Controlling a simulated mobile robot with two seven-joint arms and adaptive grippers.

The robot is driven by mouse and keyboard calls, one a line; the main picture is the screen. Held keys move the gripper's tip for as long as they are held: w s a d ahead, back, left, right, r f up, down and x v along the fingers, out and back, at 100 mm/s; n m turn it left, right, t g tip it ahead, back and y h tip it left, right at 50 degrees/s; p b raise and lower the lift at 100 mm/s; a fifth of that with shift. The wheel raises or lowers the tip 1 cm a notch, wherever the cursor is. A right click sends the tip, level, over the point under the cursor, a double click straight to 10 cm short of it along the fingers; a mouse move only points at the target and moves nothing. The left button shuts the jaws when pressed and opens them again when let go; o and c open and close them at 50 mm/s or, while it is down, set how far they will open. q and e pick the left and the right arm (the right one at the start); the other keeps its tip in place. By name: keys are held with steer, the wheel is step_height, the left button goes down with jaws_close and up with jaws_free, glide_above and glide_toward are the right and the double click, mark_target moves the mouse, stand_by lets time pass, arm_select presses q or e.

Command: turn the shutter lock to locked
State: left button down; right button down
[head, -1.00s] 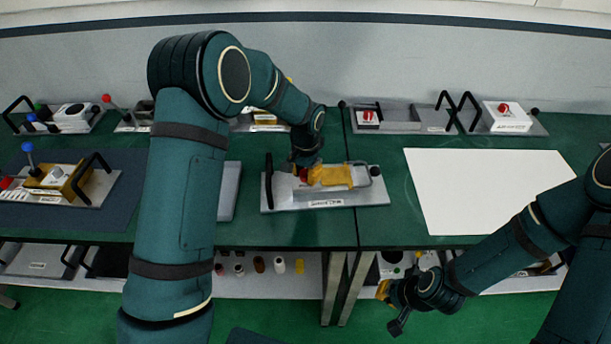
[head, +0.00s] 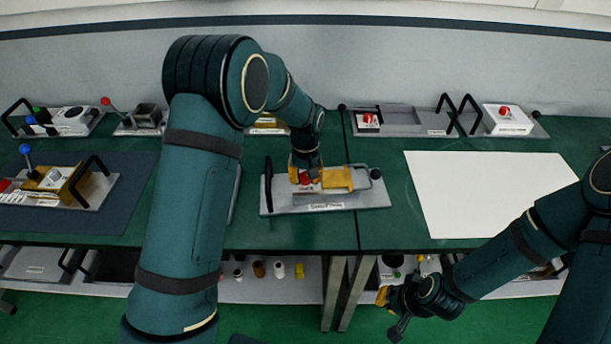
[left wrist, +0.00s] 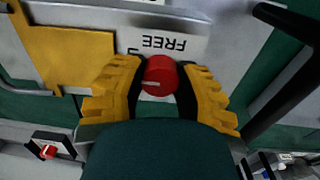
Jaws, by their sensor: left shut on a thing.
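The shutter lock is a red round knob (left wrist: 159,76) with a pale pointer line, on a grey plate module (head: 325,200). A white label (left wrist: 165,42) beside the knob reads "FREE", upside down in the left wrist view; other lettering is mostly hidden. The pointer line runs roughly sideways there. My left gripper (left wrist: 157,80) has its yellow fingers on either side of the knob, shut on it. In the head view the left gripper (head: 305,178) covers much of the knob. My right gripper (head: 392,310) hangs low in front of the table; its fingers are too small to judge.
A yellow block (head: 338,179) sits on the module right of the knob, and a black handle (head: 268,185) stands at its left end. A white sheet (head: 490,195) lies to the right. Other modules line the back, including one with a red knob (head: 505,111).

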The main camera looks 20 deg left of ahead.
mark_target(306, 175)
arm_select(q)
steer(key=shift+n, duration=0.3)
steer(key=c, duration=0.6)
jaws_free()
steer(key=shift+r, duration=0.15)
step_height(306, 175, up, 12)
stand_by(0.4)
